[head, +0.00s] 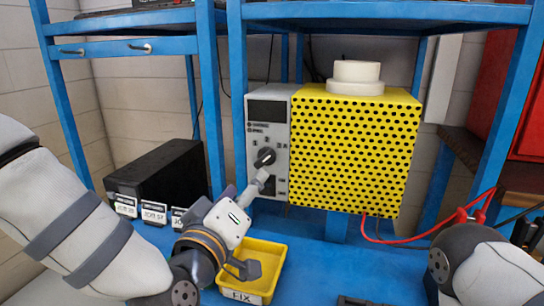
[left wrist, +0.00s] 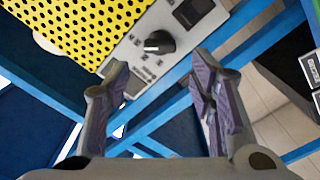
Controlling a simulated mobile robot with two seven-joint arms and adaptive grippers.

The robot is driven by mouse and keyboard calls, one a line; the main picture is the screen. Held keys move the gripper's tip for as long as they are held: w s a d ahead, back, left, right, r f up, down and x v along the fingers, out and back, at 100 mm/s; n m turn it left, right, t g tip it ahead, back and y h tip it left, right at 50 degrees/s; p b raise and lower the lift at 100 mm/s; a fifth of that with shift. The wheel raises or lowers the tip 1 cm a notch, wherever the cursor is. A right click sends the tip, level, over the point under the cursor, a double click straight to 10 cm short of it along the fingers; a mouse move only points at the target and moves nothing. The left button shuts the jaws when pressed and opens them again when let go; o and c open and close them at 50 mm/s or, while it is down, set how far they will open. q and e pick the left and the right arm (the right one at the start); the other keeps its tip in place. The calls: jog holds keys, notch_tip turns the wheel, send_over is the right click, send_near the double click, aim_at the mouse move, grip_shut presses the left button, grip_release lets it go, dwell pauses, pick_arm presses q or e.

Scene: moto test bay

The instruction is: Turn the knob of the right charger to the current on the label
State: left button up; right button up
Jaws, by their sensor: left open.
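The charger has a grey front panel (head: 282,110) and a yellow perforated side (head: 350,150); it stands in the blue frame. Its round black knob (head: 265,156) is on the panel, with small markings around it. In the left wrist view the knob (left wrist: 160,42) has a white pointer toward the left of that picture; the markings are too small to read surely. My left gripper (head: 262,222) is open and empty, its upper finger close below the knob. In the left wrist view the open fingertips (left wrist: 160,68) lie either side of the knob's line, apparently not touching it.
A black box (head: 160,180) with white labels (head: 154,213) stands at left. A yellow tray (head: 262,290) marked FIX lies below the charger. White discs (head: 357,78) sit on top. Red cables (head: 430,235) run right, near my right arm. Blue posts (head: 238,100) flank the panel.

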aim_at(265, 164)
pick_arm(q)
jog(key=b+x, duration=0.1)
jog(key=x, duration=0.9)
jog(key=shift+w+d, duration=0.15)
jog(key=shift+w, duration=0.2)
jog(key=c, duration=0.9)
pick_arm(e)
jog(key=shift+s+a+f+g, duration=0.15)
jog(key=shift+s+f, duration=0.25)
jog(key=shift+s, duration=0.25)
jog(key=shift+s+f+g, duration=0.15)
jog(key=shift+s+f, duration=0.25)
jog(key=shift+s, duration=0.2)
